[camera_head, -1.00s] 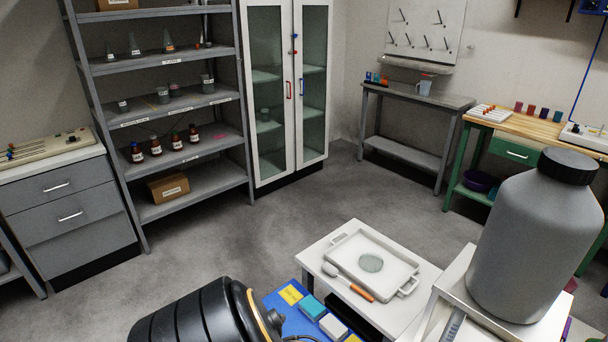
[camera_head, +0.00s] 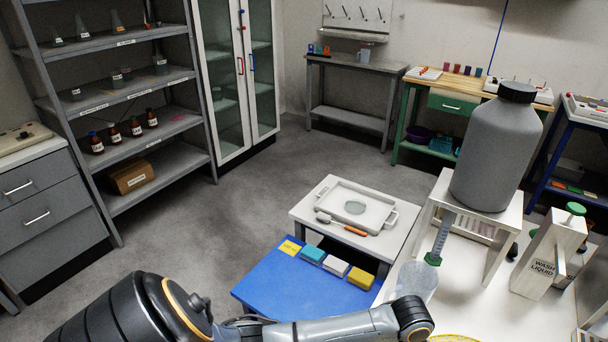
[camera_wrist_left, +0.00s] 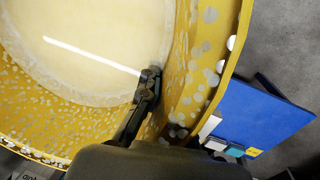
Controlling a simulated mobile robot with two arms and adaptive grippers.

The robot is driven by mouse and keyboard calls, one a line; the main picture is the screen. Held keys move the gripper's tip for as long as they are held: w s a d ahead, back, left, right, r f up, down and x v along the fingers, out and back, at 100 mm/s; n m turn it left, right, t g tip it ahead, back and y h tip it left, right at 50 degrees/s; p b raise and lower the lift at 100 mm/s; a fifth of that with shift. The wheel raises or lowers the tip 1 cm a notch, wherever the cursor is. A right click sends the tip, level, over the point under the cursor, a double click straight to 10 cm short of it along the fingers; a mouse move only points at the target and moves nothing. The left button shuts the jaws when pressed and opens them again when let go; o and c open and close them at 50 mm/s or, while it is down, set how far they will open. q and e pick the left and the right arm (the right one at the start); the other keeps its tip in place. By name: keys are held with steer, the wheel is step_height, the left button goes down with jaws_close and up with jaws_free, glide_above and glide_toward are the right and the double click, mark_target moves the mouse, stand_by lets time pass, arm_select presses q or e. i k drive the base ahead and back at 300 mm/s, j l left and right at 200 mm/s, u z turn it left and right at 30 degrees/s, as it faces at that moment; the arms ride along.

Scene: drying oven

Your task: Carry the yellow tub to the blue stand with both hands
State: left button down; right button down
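The yellow tub (camera_wrist_left: 218,60) fills much of the left wrist view, with pale liquid inside and white foam spots on its wall. Only a sliver of its yellow edge (camera_head: 452,338) shows at the bottom of the head view. My left gripper (camera_wrist_left: 150,80) reaches over the tub's inside, close to the spotted wall. Whether its fingers are closed on the wall cannot be told. The blue stand (camera_head: 262,293) is left of the white counter in the head view, and also shows beyond the tub rim in the left wrist view (camera_wrist_left: 265,115). My right gripper is out of view.
A yellow label, teal block (camera_head: 312,256), white block and yellow block (camera_head: 361,278) lie along the stand's back edge. Behind is a white table with a tray (camera_head: 385,222) and spoon. A grey bottle (camera_head: 497,150) and wash-liquid dispenser (camera_head: 548,258) stand right. Floor at left is open.

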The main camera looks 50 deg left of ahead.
mark_target(299, 294)
steer(key=k+u, duration=0.1)
steer(key=u, duration=0.4)
steer(key=k+u, duration=0.1)
steer(key=u, duration=0.35)
steer(key=j+u, duration=0.1)
steer(key=u, duration=2.35)
steer(key=i+l, duration=0.3)
steer(key=i+l+u, duration=0.15)
steer(key=i+l, duration=0.15)
steer(key=l, duration=0.2)
steer(key=i+l, duration=0.3)
steer(key=l, duration=0.15)
steer(key=i+l, duration=0.15)
steer(key=i, duration=0.35)
steer(key=i+l+z, duration=0.15)
steer(key=i, duration=0.3)
steer(key=z, duration=3.45)
